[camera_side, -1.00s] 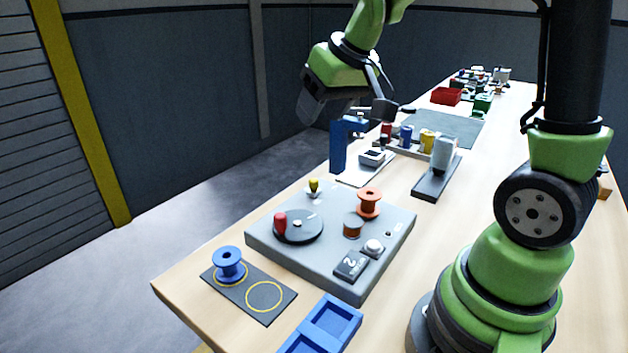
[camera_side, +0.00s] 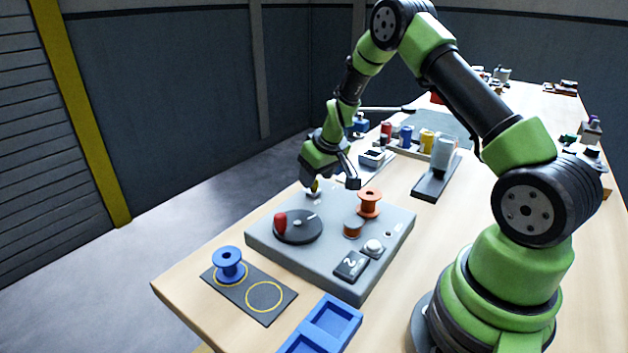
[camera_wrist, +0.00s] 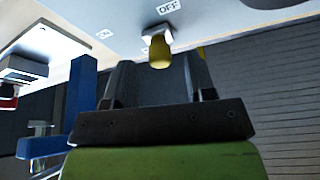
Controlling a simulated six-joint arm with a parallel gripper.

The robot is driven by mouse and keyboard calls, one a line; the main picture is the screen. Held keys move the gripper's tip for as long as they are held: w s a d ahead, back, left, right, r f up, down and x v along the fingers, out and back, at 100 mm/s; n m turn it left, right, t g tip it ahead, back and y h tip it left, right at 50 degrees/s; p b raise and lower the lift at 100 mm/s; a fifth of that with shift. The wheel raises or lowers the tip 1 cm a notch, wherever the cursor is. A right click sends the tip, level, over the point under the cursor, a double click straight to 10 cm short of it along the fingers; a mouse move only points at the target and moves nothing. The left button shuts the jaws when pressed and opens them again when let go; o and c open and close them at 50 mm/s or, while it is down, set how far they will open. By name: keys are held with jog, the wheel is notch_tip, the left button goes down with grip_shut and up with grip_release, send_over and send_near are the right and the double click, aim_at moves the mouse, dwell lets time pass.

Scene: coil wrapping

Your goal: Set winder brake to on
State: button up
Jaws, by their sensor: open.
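The winder (camera_side: 345,265) is a grey panel on the bench. The winder brake (camera_side: 316,186) at its back left corner is a small toggle with a yellow knob on a pale base. In the wrist view the yellow knob (camera_wrist: 160,54) stands between my fingertips in the picture, near an OFF label (camera_wrist: 168,7). A smaller label (camera_wrist: 104,34) lies to the left, too small to read surely. My gripper (camera_side: 310,181) is at the brake, and its open fingers (camera_wrist: 160,72) show on either side of the knob. Contact cannot be told.
The panel also carries a black disc (camera_side: 306,231) with a red handle (camera_side: 280,223), an orange spool (camera_side: 369,203) and a copper coil (camera_side: 352,229). A blue post (camera_wrist: 82,90) stands left in the wrist view. A blue spool (camera_side: 228,262) sits on a dark mat.

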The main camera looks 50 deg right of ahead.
aim_at(323, 187)
jog(key=shift+x, duration=1.15)
grip_shut()
jog(key=shift+d, duration=1.9)
grip_release()
